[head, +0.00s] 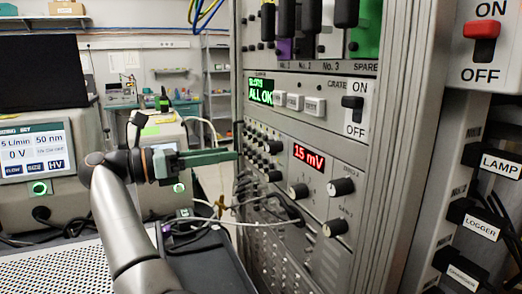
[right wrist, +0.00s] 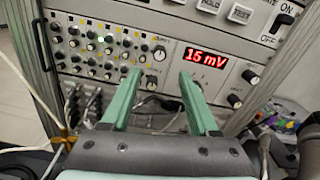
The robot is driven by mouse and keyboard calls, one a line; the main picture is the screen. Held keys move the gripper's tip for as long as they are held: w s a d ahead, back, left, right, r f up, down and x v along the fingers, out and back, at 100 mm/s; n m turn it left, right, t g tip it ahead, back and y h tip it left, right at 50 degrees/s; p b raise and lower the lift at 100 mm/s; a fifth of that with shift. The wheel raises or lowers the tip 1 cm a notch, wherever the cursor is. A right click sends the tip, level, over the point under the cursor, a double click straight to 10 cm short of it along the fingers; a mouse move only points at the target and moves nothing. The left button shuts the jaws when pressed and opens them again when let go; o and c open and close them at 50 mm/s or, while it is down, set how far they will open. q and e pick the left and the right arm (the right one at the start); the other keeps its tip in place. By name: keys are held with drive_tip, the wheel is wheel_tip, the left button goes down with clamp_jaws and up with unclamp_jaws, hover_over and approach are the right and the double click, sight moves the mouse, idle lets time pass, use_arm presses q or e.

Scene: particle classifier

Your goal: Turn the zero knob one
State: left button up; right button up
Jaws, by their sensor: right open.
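A grey instrument panel (head: 318,150) carries several black knobs and a red display (head: 308,158) reading 15 mV. Two larger knobs sit left of the display, an upper one (right wrist: 158,52) and a lower one (right wrist: 152,80). Other knobs are below the display (head: 298,190) and right of it (head: 341,187). The labels are too small to tell which is zero knob one. My right gripper (right wrist: 160,74) is open, its green fingers pointing at the panel around the lower left knob in the picture; contact cannot be told. In the head view the right gripper (head: 236,155) reaches the panel's left edge. My left gripper is out of view.
Rows of small knobs (right wrist: 90,45) fill the panel's left part. Cables (head: 265,203) hang from sockets below. A crate unit with an ON/OFF switch (head: 353,105) is above. A dark cart (head: 205,255) stands below. A monitor unit (head: 40,165) is at left.

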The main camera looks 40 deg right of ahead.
sight(267, 148)
drive_tip(key=x, duration=0.9)
drive_tip(key=shift+d+b, duration=0.15)
drive_tip(key=shift+b, duration=0.15)
clamp_jaws()
